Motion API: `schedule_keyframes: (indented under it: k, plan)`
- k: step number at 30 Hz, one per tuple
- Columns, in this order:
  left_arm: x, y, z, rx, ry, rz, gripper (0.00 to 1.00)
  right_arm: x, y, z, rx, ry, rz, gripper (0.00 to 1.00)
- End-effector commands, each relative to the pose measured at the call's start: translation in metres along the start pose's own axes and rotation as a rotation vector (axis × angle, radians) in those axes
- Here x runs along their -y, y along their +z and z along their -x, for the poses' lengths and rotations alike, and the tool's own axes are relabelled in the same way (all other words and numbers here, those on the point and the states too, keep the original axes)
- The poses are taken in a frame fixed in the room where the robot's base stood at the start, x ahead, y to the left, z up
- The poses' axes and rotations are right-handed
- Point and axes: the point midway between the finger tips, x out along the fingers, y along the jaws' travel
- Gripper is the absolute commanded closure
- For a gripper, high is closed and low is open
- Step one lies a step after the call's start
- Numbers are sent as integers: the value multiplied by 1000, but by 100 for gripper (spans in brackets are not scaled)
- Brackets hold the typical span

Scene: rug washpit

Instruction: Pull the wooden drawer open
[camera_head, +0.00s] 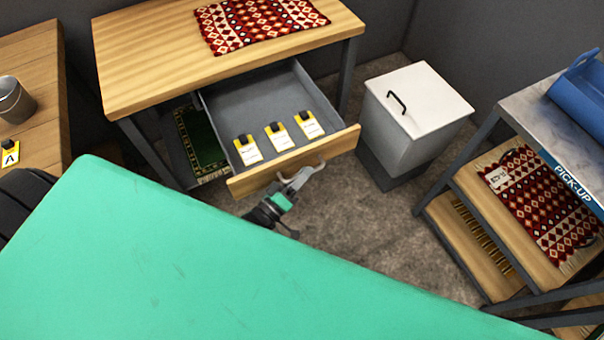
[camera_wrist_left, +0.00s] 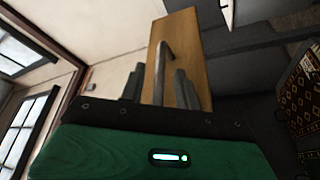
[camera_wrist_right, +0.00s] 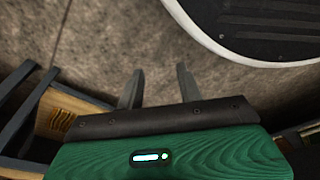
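The wooden drawer (camera_head: 238,187) stands pulled well out from under the wooden table, its grey inside showing. Its grey bar handle (camera_head: 316,169) is on the wooden front. My left gripper (camera_head: 300,178) is at this handle. In the left wrist view the handle (camera_wrist_left: 161,72) runs between the two fingers (camera_wrist_left: 158,86), with a visible gap on each side; the fingers look open. My right gripper (camera_wrist_right: 158,88) is open and empty over the floor, out of the head view.
Several yellow-and-white tags (camera_head: 279,136) lie in the drawer. A white-lidded bin (camera_head: 420,95) stands right of it. A patterned rug (camera_head: 258,24) lies on the table. A pick-up shelf (camera_head: 520,100) is at right. Bare floor (camera_head: 360,225) lies before the drawer.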

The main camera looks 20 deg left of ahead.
Motion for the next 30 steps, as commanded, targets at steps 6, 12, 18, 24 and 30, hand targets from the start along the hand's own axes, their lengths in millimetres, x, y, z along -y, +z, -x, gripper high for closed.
schedule_keyframes:
  k: [6,12,18,24,30]
  plan:
    - [0,0,4,0,0,0,68,0,0,-1,1,0,0,64]
    - [2,1,36,2,-2,0,68,1,-6,4,-2,-1,-1,64]
    - [2,1,82,2,-3,0,68,4,-21,20,-9,-6,-7,64]
    - [1,1,119,1,-1,0,68,4,-29,30,-10,-7,-9,64]
    - [0,0,136,1,0,0,68,5,-32,35,-8,-8,-9,64]
